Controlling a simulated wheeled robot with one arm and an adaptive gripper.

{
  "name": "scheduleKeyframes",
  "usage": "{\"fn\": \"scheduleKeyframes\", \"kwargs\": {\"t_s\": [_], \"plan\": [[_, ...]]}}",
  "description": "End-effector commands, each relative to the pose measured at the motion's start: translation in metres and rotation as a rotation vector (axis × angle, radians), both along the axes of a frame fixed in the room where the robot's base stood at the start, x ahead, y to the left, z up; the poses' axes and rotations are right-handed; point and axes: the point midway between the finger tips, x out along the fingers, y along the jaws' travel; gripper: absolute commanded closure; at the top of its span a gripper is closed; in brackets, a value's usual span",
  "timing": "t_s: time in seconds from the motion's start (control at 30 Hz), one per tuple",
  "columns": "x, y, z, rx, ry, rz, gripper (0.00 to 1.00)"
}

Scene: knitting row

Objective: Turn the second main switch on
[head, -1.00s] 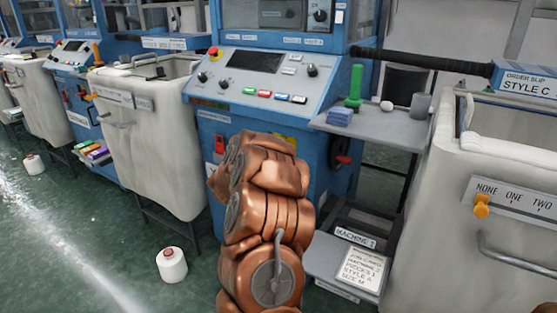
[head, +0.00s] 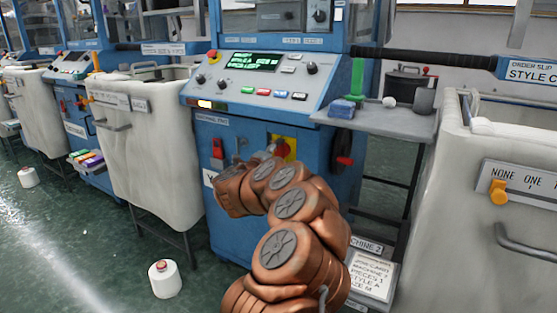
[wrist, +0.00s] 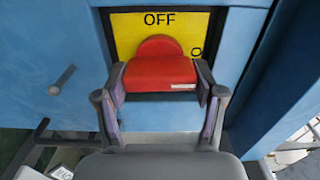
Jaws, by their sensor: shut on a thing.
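The main switch is a red rotary knob (wrist: 160,72) on a yellow plate (wrist: 128,35) in the wrist view. The plate reads OFF at the top; a partly hidden letter shows at the right. The knob's bar lies level, with a pale mark near its right end. My gripper (wrist: 161,82) is shut on the bar, a finger at each end. In the head view the red knob (head: 282,149) and yellow plate (head: 291,143) show on the blue machine (head: 240,130), partly behind my arm. The machine's display (head: 253,61) is lit with green text.
A side shelf (head: 385,123) with a green cone stands right of the machine. White bins stand at left (head: 150,130) and right (head: 460,210). A yarn cone (head: 164,279) stands on the floor at left. A grey lever (wrist: 62,79) is left of the plate.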

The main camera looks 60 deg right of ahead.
Motion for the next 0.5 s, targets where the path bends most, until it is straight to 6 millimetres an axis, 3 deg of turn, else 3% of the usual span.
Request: {"fn": "scheduleKeyframes", "kwargs": {"t_s": [0.5], "plan": [[-0.0010, -0.0003, -0.0015, 0.006, -0.050, -0.002, 0.66]]}}
